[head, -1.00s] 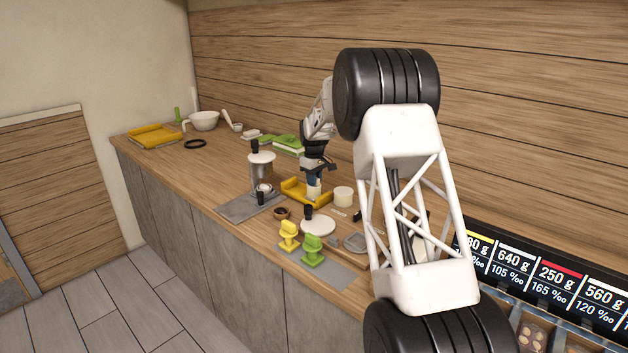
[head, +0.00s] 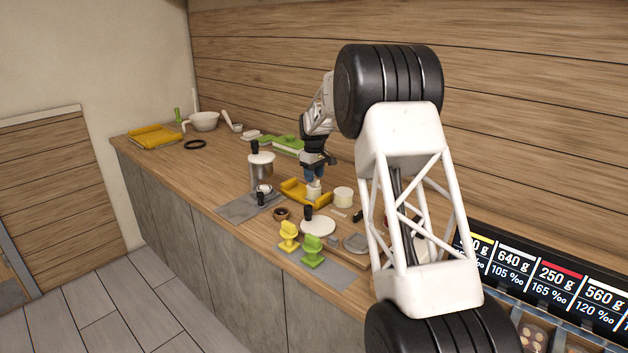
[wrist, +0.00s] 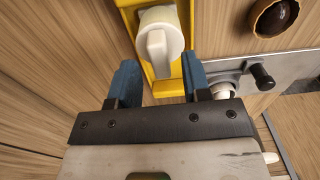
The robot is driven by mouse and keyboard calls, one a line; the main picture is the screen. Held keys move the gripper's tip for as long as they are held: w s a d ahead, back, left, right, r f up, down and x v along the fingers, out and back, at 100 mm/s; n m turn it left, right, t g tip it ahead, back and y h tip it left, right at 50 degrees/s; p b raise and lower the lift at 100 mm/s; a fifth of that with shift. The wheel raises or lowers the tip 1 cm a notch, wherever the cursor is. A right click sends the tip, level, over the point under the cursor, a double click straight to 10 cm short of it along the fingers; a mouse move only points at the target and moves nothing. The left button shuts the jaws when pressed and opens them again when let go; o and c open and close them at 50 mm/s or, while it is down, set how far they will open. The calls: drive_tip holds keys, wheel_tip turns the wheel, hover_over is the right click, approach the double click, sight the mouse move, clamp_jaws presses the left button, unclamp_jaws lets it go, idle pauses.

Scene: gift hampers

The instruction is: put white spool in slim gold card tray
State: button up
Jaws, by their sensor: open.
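The white spool (head: 313,190) stands in the slim gold card tray (head: 294,191) on the counter. In the wrist view, the spool (wrist: 160,42) shows a pale raised bar on top, with the yellow tray (wrist: 128,22) around and beneath it. My gripper (head: 314,174) is just above the spool. In the wrist view, its blue fingers (wrist: 160,80) are open and apart, with nothing between the tips. The spool lies beyond the fingertips, clear of them. The spool's lower part is partly hidden by the tray wall in the head view.
A cream round pot (head: 343,197) stands right of the tray. A small brown bowl (head: 281,213) and a white disc with a black knob (head: 318,226) are in front. A metal press (head: 261,175) stands to the left. Another yellow tray (head: 154,137) lies at the far left.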

wheel_tip(320, 180, up, 10)
idle(0.5)
drive_tip(key=shift+f, duration=0.1)
drive_tip(key=shift+s, duration=0.1)
idle(0.5)
drive_tip(key=s+d+r+m, duration=0.1)
drive_tip(key=s+d+r, duration=0.25)
drive_tip(key=s, duration=0.75)
drive_tip(key=s+d+r+m+t, duration=0.15)
drive_tip(key=s+r, duration=0.35)
drive_tip(key=s, duration=0.6)
drive_tip(key=s+d+r+m, duration=0.25)
drive_tip(key=s+r, duration=0.25)
drive_tip(key=s, duration=0.6)
drive_tip(key=s+d+f+m, duration=0.1)
drive_tip(key=s+f, duration=0.2)
drive_tip(key=s, duration=1)
drive_tip(key=s+d+f+m, duration=0.1)
drive_tip(key=s+f, duration=0.3)
drive_tip(key=s, duration=0.9)
drive_tip(key=s+d+f+m+t, duration=0.1)
drive_tip(key=s+f, duration=0.3)
drive_tip(key=s, duration=0.9)
drive_tip(key=shift+s+d+f+m, duration=0.25)
drive_tip(key=shift+s+d+m, duration=0.15)
drive_tip(key=shift+d+m, duration=0.35)
